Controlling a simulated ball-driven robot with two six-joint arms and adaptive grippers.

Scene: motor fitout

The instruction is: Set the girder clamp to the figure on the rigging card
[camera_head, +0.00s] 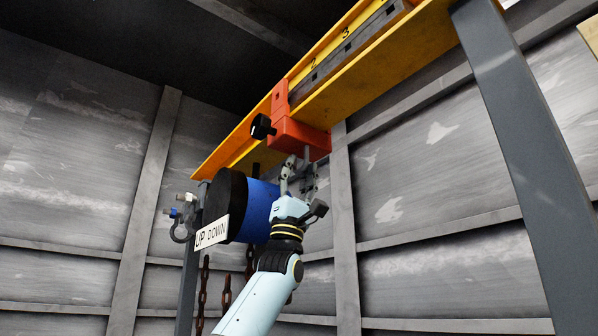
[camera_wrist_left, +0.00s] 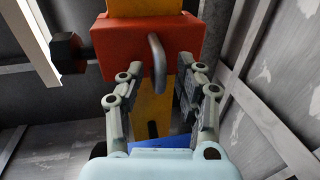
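My left gripper (camera_head: 298,172) is just under the clamp. In the wrist view its fingers (camera_wrist_left: 160,90) are apart, one on each side below the loop, with nothing held. My right gripper is out of view. I cannot make out a rigging card.
A blue motor (camera_head: 260,210) with a black end hangs just left of my left gripper, with an "UP DOWN" label (camera_head: 212,232). Chains (camera_head: 203,290) hang below it. A grey post (camera_head: 525,150) stands at the right. A shackle (camera_head: 182,228) is at the left.

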